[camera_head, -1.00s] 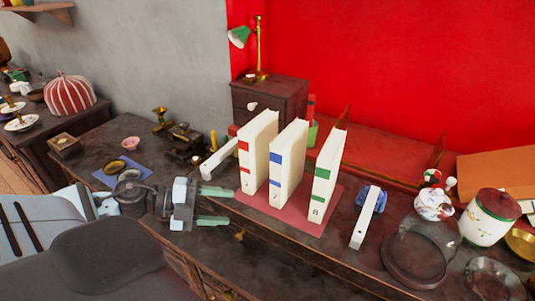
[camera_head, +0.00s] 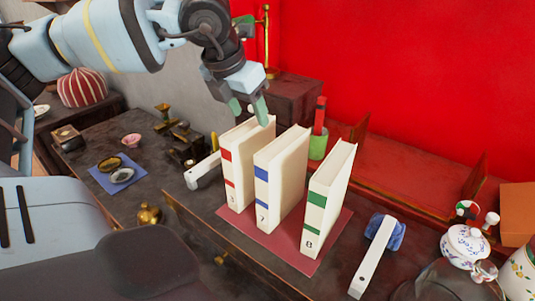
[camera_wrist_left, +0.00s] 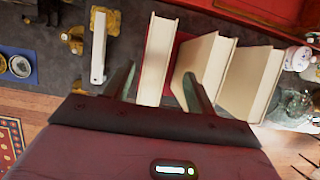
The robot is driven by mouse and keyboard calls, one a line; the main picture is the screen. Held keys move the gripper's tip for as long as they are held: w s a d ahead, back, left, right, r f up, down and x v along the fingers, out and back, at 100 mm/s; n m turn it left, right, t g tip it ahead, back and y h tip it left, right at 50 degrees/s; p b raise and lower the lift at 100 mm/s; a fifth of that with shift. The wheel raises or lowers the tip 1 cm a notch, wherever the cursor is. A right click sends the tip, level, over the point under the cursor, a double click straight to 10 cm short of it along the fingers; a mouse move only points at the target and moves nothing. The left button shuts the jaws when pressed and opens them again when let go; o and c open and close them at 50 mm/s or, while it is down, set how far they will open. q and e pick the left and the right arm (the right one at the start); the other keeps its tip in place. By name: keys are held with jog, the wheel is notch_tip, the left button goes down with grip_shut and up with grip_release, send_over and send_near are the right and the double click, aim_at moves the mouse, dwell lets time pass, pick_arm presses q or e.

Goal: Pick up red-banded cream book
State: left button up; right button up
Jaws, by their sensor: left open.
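The red-banded cream book (camera_head: 232,180) stands upright at the left of a row of three on a dark red mat (camera_head: 284,247). The blue-banded book (camera_head: 262,195) stands close to its right, then the green-banded book (camera_head: 314,220). My left gripper (camera_head: 248,108) is open and points down over the top of the red-banded book. In the left wrist view, the red-banded book (camera_wrist_left: 157,52) shows between the two fingers (camera_wrist_left: 158,73). The right finger lines up with the gap beside the blue-banded book (camera_wrist_left: 200,60). No grip on the book is visible. My right gripper is not in view.
A white bar (camera_head: 203,172) lies left of the books and another (camera_head: 372,258) lies to their right. A green cup (camera_head: 318,145) and a dark cabinet (camera_head: 290,95) stand behind. A white sugar pot (camera_head: 465,245) is at the right. The front table edge is near.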

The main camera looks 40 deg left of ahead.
aim_at(252, 138)
pick_arm(q)
jog(key=shift+w+r, duration=0.1)
jog(key=shift+w, duration=0.05)
jog(key=shift+r, duration=0.1)
jog(key=shift+s, duration=0.3)
jog(key=shift+f, duration=0.2)
jog(key=shift+w+f, duration=0.1)
jog(key=shift+f, duration=0.25)
jog(key=shift+w+f, duration=0.15)
jog(key=shift+f, duration=0.3)
jog(key=shift+w+f, duration=0.2)
jog(key=shift+f, duration=0.05)
jog(key=shift+a+f, duration=0.1)
jog(key=shift+f, duration=0.3)
jog(key=x, duration=0.3)
jog(key=shift+s+a+f+p, duration=0.2)
jog(key=shift+a+f+p, duration=0.05)
jog(key=shift+f+p, duration=0.15)
jog(key=shift+w+f, duration=0.2)
jog(key=shift+f, duration=0.2)
pick_arm(e)
jog(key=shift+s+r, duration=0.2)
jog(key=shift+r, duration=0.05)
pick_arm(q)
jog(key=shift+f+b, duration=0.25)
jog(key=shift+b, duration=0.25)
pick_arm(e)
jog(key=shift+s+f, duration=0.45)
jog(key=shift+f, duration=0.1)
